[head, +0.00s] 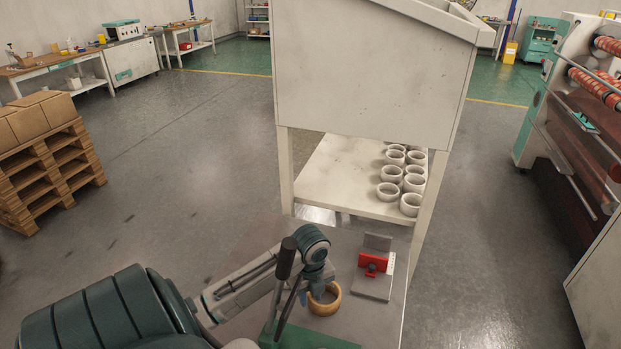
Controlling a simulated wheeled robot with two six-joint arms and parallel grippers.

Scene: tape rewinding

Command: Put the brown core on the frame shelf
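The brown core (325,305), a short tan ring, is at the near grey table, beside the red-and-grey fixture. My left gripper (314,284) points down at the core's back left rim. Its fingertips are small and partly hidden, so I cannot tell whether they grip the rim or whether the core is lifted. The frame shelf (332,182) is the pale board under the big white housing, beyond the near table. Several white cores (389,191) stand along its right side. My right gripper is not in view.
A black-handled lever (285,258) on a green base stands just left of the core. A red clamp fixture (373,264) sits right of it. The white housing (370,70) and its posts overhang the shelf. The shelf's left part is bare.

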